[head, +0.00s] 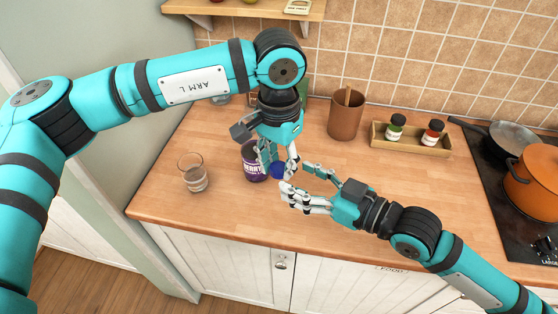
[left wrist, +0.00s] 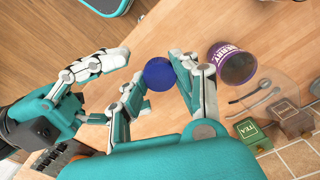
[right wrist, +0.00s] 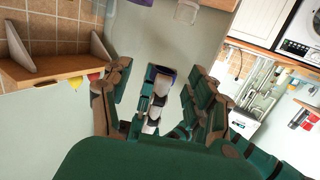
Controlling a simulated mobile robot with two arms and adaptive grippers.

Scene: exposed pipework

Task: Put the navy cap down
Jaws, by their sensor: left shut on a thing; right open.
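The navy cap (head: 278,171) is a round blue disc held between the fingers of my left gripper (head: 277,162), above the counter. It shows clearly in the left wrist view (left wrist: 158,73), with a finger on each side. The berry jar (head: 250,162), dark with a purple label, stands on the counter just left of the cap, partly behind the left fingers. It also shows in the left wrist view (left wrist: 233,65), apart from the cap. My right gripper (head: 295,178) is open and empty, its fingers close to the right of the cap.
A glass of water (head: 193,173) stands left of the jar near the front edge. A brown pot (head: 346,118) and a wooden tray (head: 388,141) with two spice jars stand at the back. The hob with an orange pot (head: 533,183) is at the right. The front-right counter is clear.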

